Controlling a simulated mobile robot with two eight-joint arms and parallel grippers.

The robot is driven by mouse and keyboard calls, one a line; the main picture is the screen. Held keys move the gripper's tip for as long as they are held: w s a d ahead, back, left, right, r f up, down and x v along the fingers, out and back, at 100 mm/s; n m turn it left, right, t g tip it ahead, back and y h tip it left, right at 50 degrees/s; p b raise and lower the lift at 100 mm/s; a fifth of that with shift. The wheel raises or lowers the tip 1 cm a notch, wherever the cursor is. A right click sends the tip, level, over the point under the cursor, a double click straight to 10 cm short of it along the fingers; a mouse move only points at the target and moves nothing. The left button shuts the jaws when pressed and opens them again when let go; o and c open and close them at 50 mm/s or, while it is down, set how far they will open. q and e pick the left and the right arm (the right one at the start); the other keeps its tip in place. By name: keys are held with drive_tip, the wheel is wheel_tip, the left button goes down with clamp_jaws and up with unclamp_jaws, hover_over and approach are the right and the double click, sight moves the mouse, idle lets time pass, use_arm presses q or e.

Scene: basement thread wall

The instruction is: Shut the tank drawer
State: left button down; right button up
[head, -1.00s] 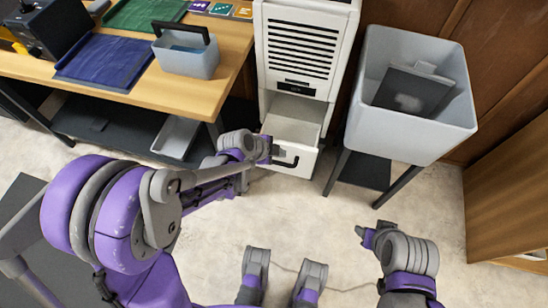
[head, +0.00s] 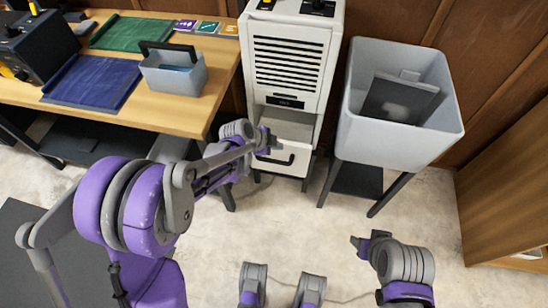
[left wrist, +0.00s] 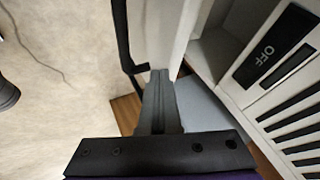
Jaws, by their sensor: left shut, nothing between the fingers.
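The tank drawer (head: 283,166) is the white drawer low in the white cabinet, with a black handle (head: 275,158) on its front. It stands partly open; a strip of its grey inside shows behind the front. My left gripper (head: 266,140) is shut and empty at the left end of the drawer front. In the left wrist view its closed fingers (left wrist: 159,85) reach the white drawer front (left wrist: 158,30), with the handle (left wrist: 122,40) just to the left; contact is likely but not certain. My right gripper (head: 360,243) hangs over the floor, away from the drawer; its jaws are unclear.
A grey bin (head: 400,140) on dark legs stands right of the cabinet (head: 290,65). A wooden workbench (head: 185,112) with a grey caddy (head: 172,75) and mats stands at left. An OFF label (left wrist: 262,55) shows on the cabinet. The floor in front is clear.

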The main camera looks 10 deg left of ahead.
use_arm(q)
drive_tip(key=w, duration=1.1)
drive_tip(key=shift+w+d, duration=0.2)
